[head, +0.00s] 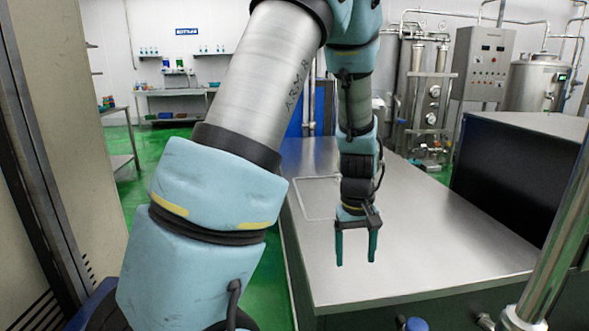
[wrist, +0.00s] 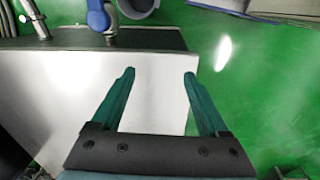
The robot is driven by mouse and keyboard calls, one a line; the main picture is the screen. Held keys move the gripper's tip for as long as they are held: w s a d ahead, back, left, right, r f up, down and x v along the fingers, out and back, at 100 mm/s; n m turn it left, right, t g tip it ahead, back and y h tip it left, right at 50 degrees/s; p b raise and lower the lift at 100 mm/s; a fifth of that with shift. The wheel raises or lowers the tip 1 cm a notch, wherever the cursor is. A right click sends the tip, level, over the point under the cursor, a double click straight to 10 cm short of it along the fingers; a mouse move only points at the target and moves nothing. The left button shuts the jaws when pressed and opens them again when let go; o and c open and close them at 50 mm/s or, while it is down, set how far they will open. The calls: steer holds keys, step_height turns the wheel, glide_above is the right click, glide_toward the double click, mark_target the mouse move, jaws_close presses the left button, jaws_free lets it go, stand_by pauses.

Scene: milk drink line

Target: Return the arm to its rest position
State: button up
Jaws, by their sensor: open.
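My gripper (head: 356,248) hangs pointing down over the near left part of a steel table (head: 440,240) in the head view. Its two green fingers are apart with nothing between them. In the wrist view my gripper (wrist: 160,75) shows open above the pale table top (wrist: 60,100), near the table's edge, with green floor beyond. My arm is bent, with its large blue and grey links filling the left and middle of the head view. The links hide part of the room behind.
A dark box-shaped unit (head: 520,180) stands to the right of the table. A steel pipe (head: 555,245) rises at the near right. A blue knob (wrist: 98,18) shows beyond the table edge. A tall cabinet (head: 60,130) is at the left. Green floor (head: 268,270) lies left of the table.

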steer(key=s+a+r+m, duration=0.1)
steer(key=s+a+r, duration=0.1)
steer(key=a, duration=0.8)
steer(key=s+a+r+m+t, duration=0.1)
steer(key=a+r, duration=0.4)
steer(key=a, duration=0.6)
steer(key=shift+s+y, duration=0.3)
steer(key=shift+s, duration=0.6)
steer(key=shift+o, duration=0.3)
